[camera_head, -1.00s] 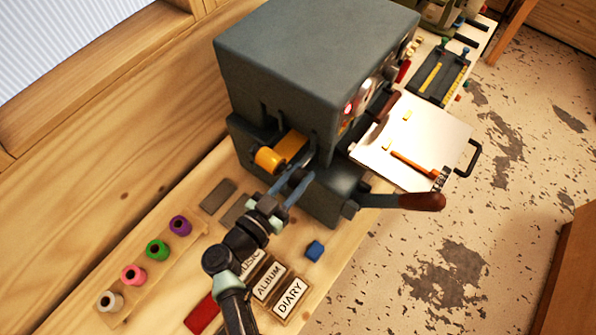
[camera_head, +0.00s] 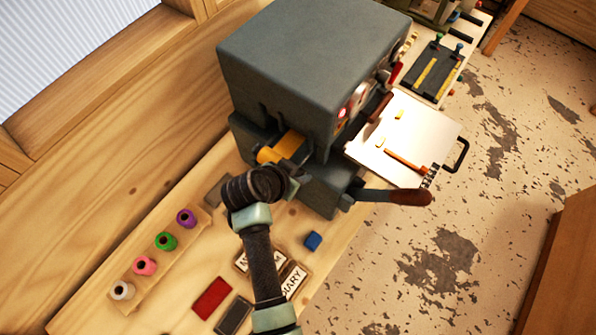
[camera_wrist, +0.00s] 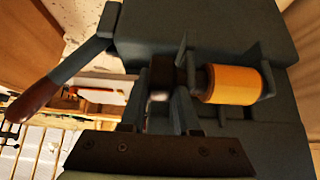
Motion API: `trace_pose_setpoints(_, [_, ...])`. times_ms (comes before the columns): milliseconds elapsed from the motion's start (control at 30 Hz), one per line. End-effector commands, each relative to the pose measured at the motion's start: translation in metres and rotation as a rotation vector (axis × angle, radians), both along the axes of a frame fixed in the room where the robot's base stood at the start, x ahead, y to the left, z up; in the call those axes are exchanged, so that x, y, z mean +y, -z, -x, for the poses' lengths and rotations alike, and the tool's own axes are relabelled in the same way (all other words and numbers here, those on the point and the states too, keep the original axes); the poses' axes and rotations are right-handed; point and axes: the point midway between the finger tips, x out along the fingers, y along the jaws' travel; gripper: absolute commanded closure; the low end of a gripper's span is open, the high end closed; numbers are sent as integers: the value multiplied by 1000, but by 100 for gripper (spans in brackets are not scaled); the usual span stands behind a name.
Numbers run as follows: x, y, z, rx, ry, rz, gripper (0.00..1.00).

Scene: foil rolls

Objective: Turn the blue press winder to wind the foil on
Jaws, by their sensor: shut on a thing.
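The blue-grey press (camera_head: 300,60) stands on the wooden bench. A gold foil roll (camera_head: 280,148) sits low on its near side and shows large in the wrist view (camera_wrist: 232,84). My gripper (camera_wrist: 161,92) is at the dark winder knob (camera_wrist: 161,72) beside the roll, at the roll's left end in the wrist view. Its two fingers straddle the knob and are shut on it. In the head view my wrist hides the knob and most of the fingers.
A red-brown handled lever (camera_head: 395,196) sticks out from the press. A white plate (camera_head: 395,150) lies in front.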

Motion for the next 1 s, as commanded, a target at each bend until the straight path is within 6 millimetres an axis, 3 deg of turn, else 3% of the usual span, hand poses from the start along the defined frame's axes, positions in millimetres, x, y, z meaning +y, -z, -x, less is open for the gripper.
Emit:
trace_pose_setpoints(333, [0, -1, -2, 108, -3, -81, 100])
trace_pose_setpoints(867, [0, 0, -1, 128, -1, -95, 100])
trace_pose_setpoints(900, [0, 0, -1, 128, -1, -95, 66])
trace_pose_setpoints(1000, [0, 0, -1, 128, -1, -95, 48])
